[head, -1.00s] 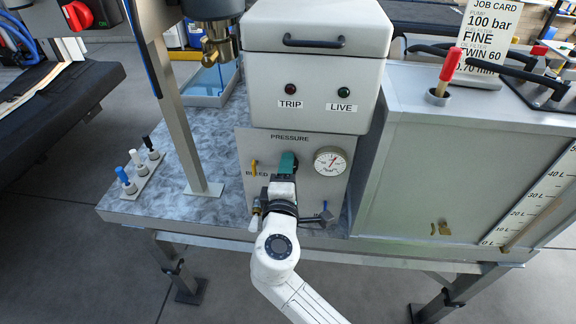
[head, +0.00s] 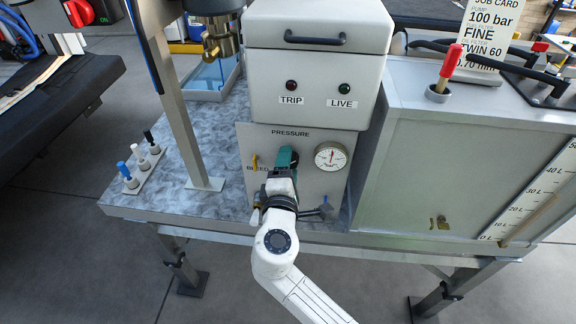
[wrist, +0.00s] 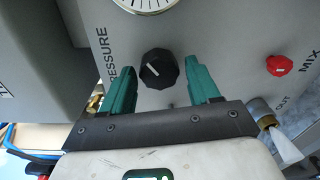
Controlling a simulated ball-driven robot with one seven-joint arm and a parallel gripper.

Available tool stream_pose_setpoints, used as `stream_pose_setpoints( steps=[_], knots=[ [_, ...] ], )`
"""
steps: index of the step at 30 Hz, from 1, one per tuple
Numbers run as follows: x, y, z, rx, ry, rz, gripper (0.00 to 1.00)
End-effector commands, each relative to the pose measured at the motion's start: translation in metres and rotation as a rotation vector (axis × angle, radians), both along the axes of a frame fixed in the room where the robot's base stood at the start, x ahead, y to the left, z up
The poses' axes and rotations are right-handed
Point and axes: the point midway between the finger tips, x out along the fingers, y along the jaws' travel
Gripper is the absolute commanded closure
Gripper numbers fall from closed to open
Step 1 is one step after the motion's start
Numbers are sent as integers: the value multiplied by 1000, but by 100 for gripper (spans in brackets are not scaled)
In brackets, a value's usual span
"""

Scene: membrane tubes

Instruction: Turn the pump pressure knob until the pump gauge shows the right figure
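The black pump pressure knob (wrist: 159,69) with a white pointer line sits on the grey panel (wrist: 230,40) in the wrist view. My gripper (wrist: 160,72) has green fingers, one on each side of the knob, with gaps showing between them and it. It is open and holds nothing. In the head view my gripper (head: 285,158) is at the panel under the PRESSURE label and hides the knob. The pump gauge (head: 331,156) is right of it, its needle pointing about straight up; its figures are too small to read. The job card (head: 490,32) reads PUMP 100 bar.
A yellow bleed lever (head: 254,163) is left of my gripper and a blue-handled valve (head: 325,210) is below right. A red knob (wrist: 279,65) by MIX shows in the wrist view. A grey tank (head: 440,150) stands to the right.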

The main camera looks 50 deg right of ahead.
Motion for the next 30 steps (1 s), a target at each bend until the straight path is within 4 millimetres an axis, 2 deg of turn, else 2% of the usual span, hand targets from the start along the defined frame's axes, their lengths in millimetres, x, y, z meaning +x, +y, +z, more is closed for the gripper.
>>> stream_pose_setpoints(
  steps=[3, 13, 24, 30],
  knots=[
    [0, -1, 0, 0, -1, -2, 31],
    [-5, 6, 0, -1, -1, -2, 31],
    [-44, 60, 0, 0, -1, 2, 31],
    [-60, 81, 2, 0, 0, 0, 31]
  ],
)
